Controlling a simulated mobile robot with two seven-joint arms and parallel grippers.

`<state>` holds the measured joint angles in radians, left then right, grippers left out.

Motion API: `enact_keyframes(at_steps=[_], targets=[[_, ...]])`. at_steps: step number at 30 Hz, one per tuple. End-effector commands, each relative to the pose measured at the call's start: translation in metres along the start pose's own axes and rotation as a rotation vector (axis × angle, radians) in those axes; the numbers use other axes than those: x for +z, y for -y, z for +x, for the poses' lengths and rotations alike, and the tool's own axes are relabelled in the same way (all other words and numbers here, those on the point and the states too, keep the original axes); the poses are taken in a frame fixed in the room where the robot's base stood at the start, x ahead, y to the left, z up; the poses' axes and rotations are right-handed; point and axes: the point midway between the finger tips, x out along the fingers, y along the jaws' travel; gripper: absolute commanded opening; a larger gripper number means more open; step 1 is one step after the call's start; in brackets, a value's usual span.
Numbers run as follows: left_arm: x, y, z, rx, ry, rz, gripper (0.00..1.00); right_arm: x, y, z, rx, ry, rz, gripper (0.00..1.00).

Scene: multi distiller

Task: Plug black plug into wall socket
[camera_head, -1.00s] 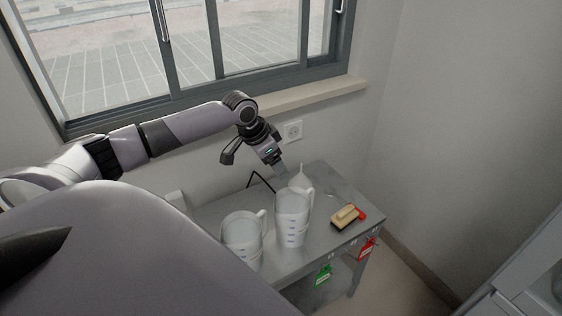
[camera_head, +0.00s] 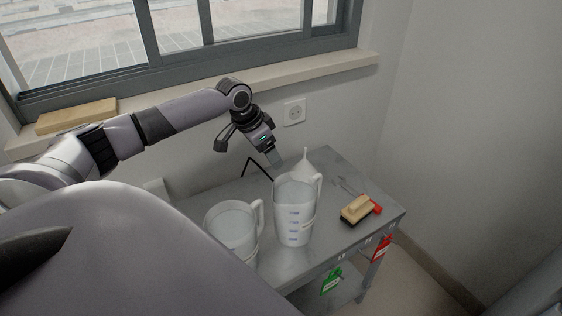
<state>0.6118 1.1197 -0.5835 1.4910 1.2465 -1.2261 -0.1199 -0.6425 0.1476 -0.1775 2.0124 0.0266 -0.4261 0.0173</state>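The white wall socket (camera_head: 293,112) is on the wall under the window sill, to the right of my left wrist. My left gripper (camera_head: 274,160) points down over the back of the grey table, behind the tall jug. Its fingertips are small and partly hidden, so I cannot tell whether they are open or shut. A thin black bent cord-like piece (camera_head: 257,168) shows just left of the fingers, at the table's back edge. I cannot make out the black plug itself. My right gripper is not in view.
Two white measuring jugs, a taller one (camera_head: 292,218) and a lower one (camera_head: 232,232), stand on the grey table (camera_head: 330,165). A white funnel (camera_head: 304,164) is behind the taller jug. A wooden brush (camera_head: 357,209) lies right. Green (camera_head: 331,283) and red (camera_head: 381,250) tags hang in front.

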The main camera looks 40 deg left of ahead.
Motion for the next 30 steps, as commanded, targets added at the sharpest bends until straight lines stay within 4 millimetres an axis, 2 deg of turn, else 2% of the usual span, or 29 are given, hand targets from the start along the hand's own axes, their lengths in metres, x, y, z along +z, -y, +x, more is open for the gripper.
enact_keyframes(at_steps=[1,3,12,30], targets=[[0.007,0.000,0.016,0.000,0.000,0.000,0.72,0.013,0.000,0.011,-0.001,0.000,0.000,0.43],[0.011,0.000,0.027,0.000,0.000,0.000,0.72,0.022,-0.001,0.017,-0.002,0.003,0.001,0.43],[0.025,0.000,0.060,0.000,-0.001,0.000,0.72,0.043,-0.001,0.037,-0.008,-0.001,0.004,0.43],[0.027,0.000,0.068,0.000,0.000,0.000,0.72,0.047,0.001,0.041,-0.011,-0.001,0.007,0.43]])
